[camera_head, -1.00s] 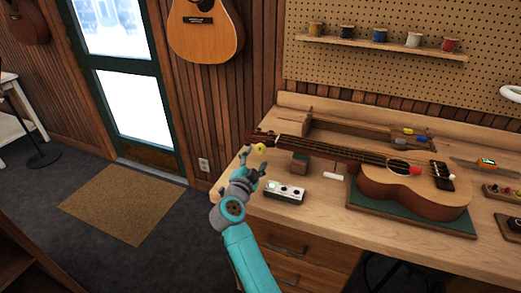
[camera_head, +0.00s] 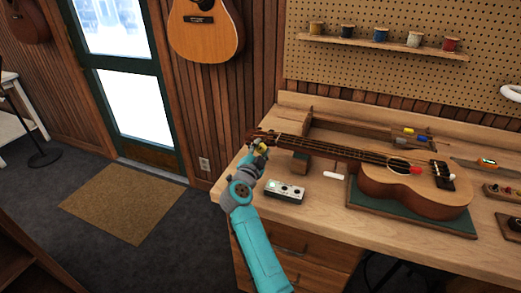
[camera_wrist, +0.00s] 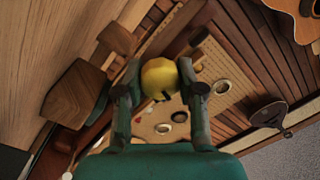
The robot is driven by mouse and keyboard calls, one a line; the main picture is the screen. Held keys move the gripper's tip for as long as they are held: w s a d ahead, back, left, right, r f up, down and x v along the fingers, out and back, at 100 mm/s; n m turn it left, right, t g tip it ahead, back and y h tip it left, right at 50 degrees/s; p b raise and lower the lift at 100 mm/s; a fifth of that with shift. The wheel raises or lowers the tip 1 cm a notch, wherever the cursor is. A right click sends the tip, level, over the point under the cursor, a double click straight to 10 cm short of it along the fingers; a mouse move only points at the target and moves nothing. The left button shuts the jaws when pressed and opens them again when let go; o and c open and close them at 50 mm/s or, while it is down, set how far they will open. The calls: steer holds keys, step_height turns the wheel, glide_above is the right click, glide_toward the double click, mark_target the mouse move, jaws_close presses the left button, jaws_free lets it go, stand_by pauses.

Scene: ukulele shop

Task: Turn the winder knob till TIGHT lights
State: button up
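The winder knob is a yellow rounded knob (camera_head: 261,148) at the headstock end of the ukulele (camera_head: 420,185). The ukulele lies on a green mat on the workbench. My gripper (camera_head: 259,153) is at the knob. In the wrist view the yellow knob (camera_wrist: 160,78) sits between my two fingers, very close to both; I cannot tell whether they press on it. A small pale box with round dark spots (camera_head: 285,191) stands on the bench just right of my gripper. Its lettering is too small to read, and I cannot make out a lit TIGHT light.
The bench top (camera_head: 315,215) has some clear room in front of the ukulele's neck. A small white block (camera_head: 333,175) lies below the neck. A shelf (camera_head: 385,46) with thread spools hangs on the pegboard. A guitar (camera_head: 207,30) hangs at the back wall.

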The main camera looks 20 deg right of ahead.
steer(key=shift+m, duration=0.4)
steer(key=m, duration=0.5)
steer(key=shift+m, duration=0.4)
steer(key=m, duration=0.6)
steer(key=shift+f+h, duration=0.1)
steer(key=shift+h, duration=0.3)
steer(key=o, duration=1.2)
steer(key=shift+c, duration=0.2)
steer(key=v, duration=1.2)
steer(key=shift+f, duration=0.15)
